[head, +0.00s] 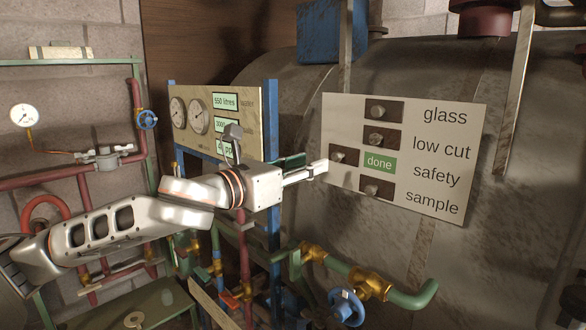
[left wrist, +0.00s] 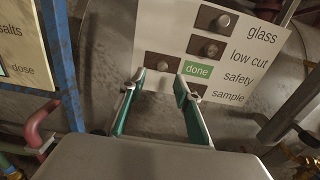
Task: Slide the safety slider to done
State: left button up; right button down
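The white label panel (head: 450,150) on the tank carries four dark slider plates with round knobs, labelled glass, low cut, safety and sample. The safety slider (head: 345,155) sits further left than the others, and a green "done" field (head: 380,162) shows to its right. It also shows in the left wrist view (left wrist: 163,66), beside the green field (left wrist: 198,70). My left gripper (head: 318,168) is at the panel's left edge, near the safety slider. In the left wrist view its fingers (left wrist: 160,84) are apart, with the safety knob beyond the gap; contact cannot be told. My right gripper is not in view.
A gauge board (head: 245,110) on blue posts (head: 271,120) stands left of the panel, behind my left arm. Green piping with brass fittings (head: 370,283) and a blue valve wheel (head: 346,307) lie below. The large tank (head: 440,265) fills the right.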

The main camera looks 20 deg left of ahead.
pick_arm(q)
jog(key=shift+v, duration=2)
jog(key=d+f+n+g, duration=0.1)
jog(key=d+f+n, duration=0.2)
jog(key=f+n, duration=1)
jog(key=d+f+n+g, duration=0.1)
jog(key=d+f+n, duration=0.4)
jog(key=f, duration=1.4)
jog(key=s+a+f+n+g+y, duration=0.2)
jog(key=s+f+n, duration=0.7)
jog(key=f, duration=0.7)
jog(key=s+a+f+n+g+y, duration=0.2)
jog(key=s+a+f+n, duration=0.3)
jog(key=s+f+n, duration=0.4)
jog(key=s+f, duration=0.6)
jog(key=f, duration=0.1)
jog(key=shift+a+y, duration=0.2)
jog(key=shift+y, duration=0.2)
jog(key=shift+f, duration=0.1)
